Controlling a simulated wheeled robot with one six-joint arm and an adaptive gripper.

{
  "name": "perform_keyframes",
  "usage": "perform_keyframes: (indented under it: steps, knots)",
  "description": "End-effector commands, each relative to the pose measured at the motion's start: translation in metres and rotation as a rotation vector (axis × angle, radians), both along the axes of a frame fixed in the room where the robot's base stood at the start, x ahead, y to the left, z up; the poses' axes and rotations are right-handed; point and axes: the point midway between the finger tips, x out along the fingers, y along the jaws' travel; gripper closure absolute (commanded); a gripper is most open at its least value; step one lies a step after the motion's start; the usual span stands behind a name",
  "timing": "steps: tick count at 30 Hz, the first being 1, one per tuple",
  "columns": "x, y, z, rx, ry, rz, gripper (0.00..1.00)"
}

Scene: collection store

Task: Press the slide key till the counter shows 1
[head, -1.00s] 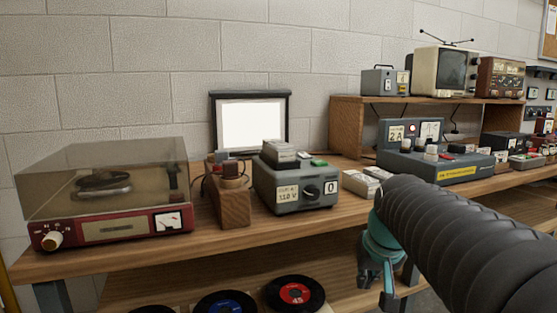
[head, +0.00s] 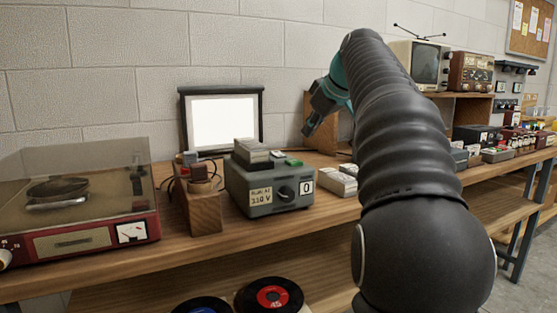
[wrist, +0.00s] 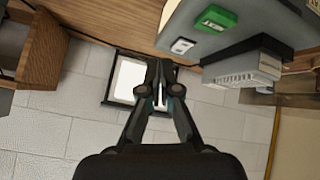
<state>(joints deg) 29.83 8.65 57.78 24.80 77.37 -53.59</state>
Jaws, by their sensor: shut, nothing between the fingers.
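The grey slide projector (head: 262,197) stands on the wooden bench, with a dark knob and a label on its front. Its counter (head: 307,187) reads 0. A green key (head: 294,162) lies on its top, to the right of the slide tray (head: 252,149). In the wrist view the green key (wrist: 215,18) is at the top, with a small pale patch beside it and the slide tray to the right. My gripper (head: 308,132) is shut and empty, raised above the bench to the right of the projector, apart from the key. It also shows in the wrist view (wrist: 160,105).
A lit white screen (head: 222,122) stands behind the projector. A wooden block (head: 202,207) with a plug is at its left, and a record player (head: 75,200) is farther left. White boxes (head: 340,181) lie on the bench to its right.

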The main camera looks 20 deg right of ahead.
Motion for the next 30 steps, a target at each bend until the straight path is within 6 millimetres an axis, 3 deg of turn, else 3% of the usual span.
perform_keyframes:
  steps: [3,6,14,30]
  knots:
    - [-0.008,0.016,0.042,-0.115,-0.071,0.158,1.00]
    - [-0.016,0.027,0.057,-0.194,-0.097,0.278,1.00]
    - [-0.021,0.036,0.052,-0.291,-0.093,0.431,1.00]
    - [-0.022,0.035,0.047,-0.299,-0.093,0.436,1.00]
